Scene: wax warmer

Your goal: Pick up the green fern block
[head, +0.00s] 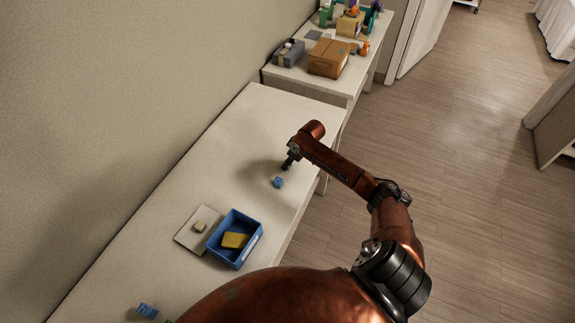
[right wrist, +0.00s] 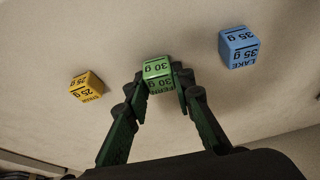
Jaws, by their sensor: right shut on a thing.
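The green fern block (right wrist: 157,73), marked 30 g, sits between the two fingertips of my right gripper (right wrist: 160,92) in the right wrist view. The fingers touch its sides, and the gripper is shut on it. In the head view my right gripper (head: 289,164) points down at the far part of the long white table, and the block is mostly hidden there. Whether the block still touches the tabletop I cannot tell. My left gripper is not in view.
A blue lake block (right wrist: 239,46) and a yellow block (right wrist: 87,87) lie on either side of the green one. A blue tray (head: 237,226) with a yellow item and a pale pad (head: 186,239) are nearer on the table (head: 150,205). A cardboard box (head: 329,57) stands on the farther table.

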